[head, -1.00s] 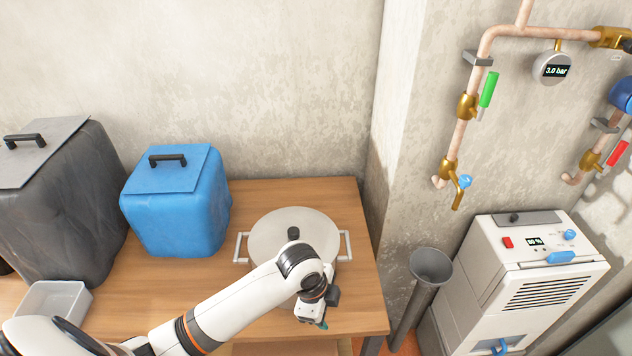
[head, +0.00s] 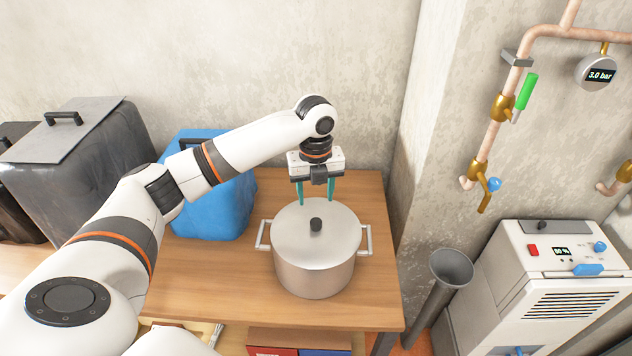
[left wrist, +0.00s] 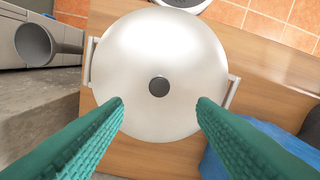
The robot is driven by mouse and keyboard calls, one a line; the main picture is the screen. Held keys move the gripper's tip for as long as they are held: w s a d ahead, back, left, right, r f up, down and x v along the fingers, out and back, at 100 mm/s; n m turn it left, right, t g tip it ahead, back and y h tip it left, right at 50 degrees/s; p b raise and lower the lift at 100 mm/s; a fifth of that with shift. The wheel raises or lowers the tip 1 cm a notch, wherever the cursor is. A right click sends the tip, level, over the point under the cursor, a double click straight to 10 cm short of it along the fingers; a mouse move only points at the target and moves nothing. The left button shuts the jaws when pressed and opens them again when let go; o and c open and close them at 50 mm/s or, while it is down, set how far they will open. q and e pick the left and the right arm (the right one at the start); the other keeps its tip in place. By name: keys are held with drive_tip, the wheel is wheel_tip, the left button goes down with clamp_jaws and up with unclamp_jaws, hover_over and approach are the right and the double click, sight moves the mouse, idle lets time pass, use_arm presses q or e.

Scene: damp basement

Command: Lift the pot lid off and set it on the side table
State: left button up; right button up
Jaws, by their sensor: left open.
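The steel pot (head: 314,278) stands upright on the wooden table, with a handle on each side. Its round pale lid (head: 290,238) sits on top with a small dark knob (head: 316,224) in the middle. My left gripper (head: 316,202) points down above the back part of the lid, with its two green fingers apart and empty. In the left wrist view the lid (left wrist: 160,45) lies below, and the knob (left wrist: 159,87) shows between and beyond the fingertips (left wrist: 161,105). My right gripper is not in view. I cannot tell which surface is the side table.
A blue covered container (head: 215,205) and a dark covered container (head: 90,165) stand left of the pot. The wooden table (head: 235,285) has bare room around the pot. A grey pipe funnel (head: 452,266) and a white machine (head: 545,295) are at the right.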

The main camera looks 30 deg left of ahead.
sight(316, 220)
use_arm(q)
wheel_tip(316, 220, down, 9)
drive_tip(key=shift+p, duration=0.45)
drive_tip(key=shift+c, duration=0.2)
clamp_jaws()
drive_tip(key=shift+r+p, duration=1.55)
